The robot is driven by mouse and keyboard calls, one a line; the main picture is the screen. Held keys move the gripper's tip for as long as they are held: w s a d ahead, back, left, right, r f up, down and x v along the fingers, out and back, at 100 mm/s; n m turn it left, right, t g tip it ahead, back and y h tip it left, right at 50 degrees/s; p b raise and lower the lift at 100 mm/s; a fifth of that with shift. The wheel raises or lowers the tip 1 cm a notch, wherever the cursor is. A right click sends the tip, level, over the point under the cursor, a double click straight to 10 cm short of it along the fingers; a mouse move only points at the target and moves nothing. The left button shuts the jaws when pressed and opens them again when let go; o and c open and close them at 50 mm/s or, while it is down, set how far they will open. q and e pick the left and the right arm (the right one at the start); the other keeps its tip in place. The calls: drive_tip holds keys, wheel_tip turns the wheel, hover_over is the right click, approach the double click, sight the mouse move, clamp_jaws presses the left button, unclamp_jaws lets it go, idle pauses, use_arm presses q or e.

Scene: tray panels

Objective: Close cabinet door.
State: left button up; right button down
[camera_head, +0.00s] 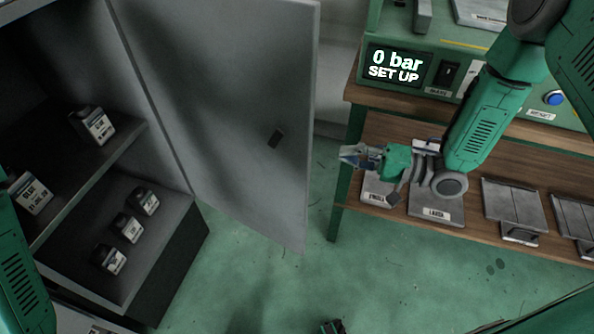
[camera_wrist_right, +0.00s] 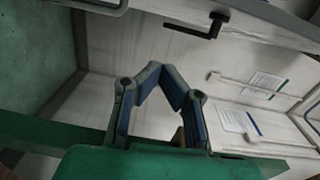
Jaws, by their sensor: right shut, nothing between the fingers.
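The grey cabinet (camera_head: 172,234) stands open on the left in the head view. My right gripper (camera_head: 346,155) is right of the door, in front of the workbench, apart from the door in the picture. It is shut and empty; its blue-padded fingers (camera_wrist_right: 160,75) meet in the right wrist view. My left arm shows at the left edge; a small dark green part at the bottom edge may be my left gripper, mostly cut off.
Small labelled containers (camera_head: 128,228) stand on the cabinet shelves. A green workbench with a "0 bar SET UP" display (camera_head: 398,66) stands right, with grey trays (camera_head: 437,205) on its wooden shelf. Green floor (camera_head: 270,280) is clear below the door. A black lever handle (camera_wrist_right: 205,25) shows in the wrist view.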

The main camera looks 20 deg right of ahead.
sight(293, 157)
drive_tip(key=shift+y, duration=0.3)
drive_tip(key=shift+w+a+r+b, duration=0.1)
drive_tip(key=shift+w+a+b, duration=0.4)
drive_tip(key=shift+a, duration=1.4)
drive_tip(key=shift+w+a+b, duration=0.35)
drive_tip(key=shift+a+b, duration=0.3)
drive_tip(key=shift+a, duration=1.3)
drive_tip(key=shift+w+a+r+b, duration=0.1)
drive_tip(key=shift+w+a+b, duration=0.4)
drive_tip(key=shift+a, duration=1.4)
drive_tip(key=shift+s, duration=0.15)
